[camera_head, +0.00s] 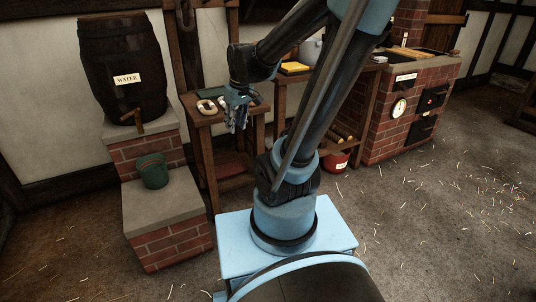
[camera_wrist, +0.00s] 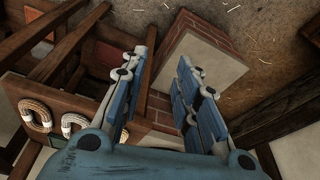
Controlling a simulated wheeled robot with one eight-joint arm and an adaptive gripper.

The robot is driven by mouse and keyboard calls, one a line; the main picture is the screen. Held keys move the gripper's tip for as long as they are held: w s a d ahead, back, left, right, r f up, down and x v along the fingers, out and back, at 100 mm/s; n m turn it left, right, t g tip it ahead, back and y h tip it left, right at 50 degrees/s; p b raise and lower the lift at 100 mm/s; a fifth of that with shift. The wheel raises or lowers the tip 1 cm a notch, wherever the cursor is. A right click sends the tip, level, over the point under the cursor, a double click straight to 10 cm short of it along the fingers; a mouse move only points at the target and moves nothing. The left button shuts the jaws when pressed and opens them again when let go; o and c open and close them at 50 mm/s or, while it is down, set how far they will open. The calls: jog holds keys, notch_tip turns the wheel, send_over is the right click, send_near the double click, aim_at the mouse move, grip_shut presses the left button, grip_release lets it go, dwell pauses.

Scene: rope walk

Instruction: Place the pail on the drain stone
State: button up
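A dark green pail (camera_head: 152,171) stands upright on the grey-topped low brick step (camera_head: 160,206), at its back edge below the water barrel. This step appears to be the drain stone; its grey top also shows in the wrist view (camera_wrist: 203,62), without the pail in sight there. A red pail (camera_head: 335,161) with a white label stands on the floor under the bench at centre right. I cannot tell which pail is meant. My gripper (camera_head: 237,122) is over the small wooden table, right of the green pail and apart from it. Its fingers (camera_wrist: 160,88) are spread, with nothing between them.
A dark barrel (camera_head: 122,66) marked WATER, with a wooden tap, stands on a taller brick plinth (camera_head: 150,150). Rope coils (camera_head: 207,107) lie on the small table (camera_head: 200,119). A brick stove (camera_head: 405,115) stands at the right. The floor at right is open, with scattered straw.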

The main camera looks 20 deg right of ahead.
jog(key=s+d+f+m, duration=0.2)
jog(key=s+d, duration=0.2)
jog(key=s, duration=0.3)
jog(key=s+d+f+m+h, duration=0.1)
jog(key=s+d+f+m, duration=0.2)
jog(key=s, duration=0.5)
jog(key=shift+s+d, duration=0.2)
jog(key=shift+d, duration=0.45)
jog(key=shift+w+f, duration=0.1)
jog(key=shift+f, duration=0.05)
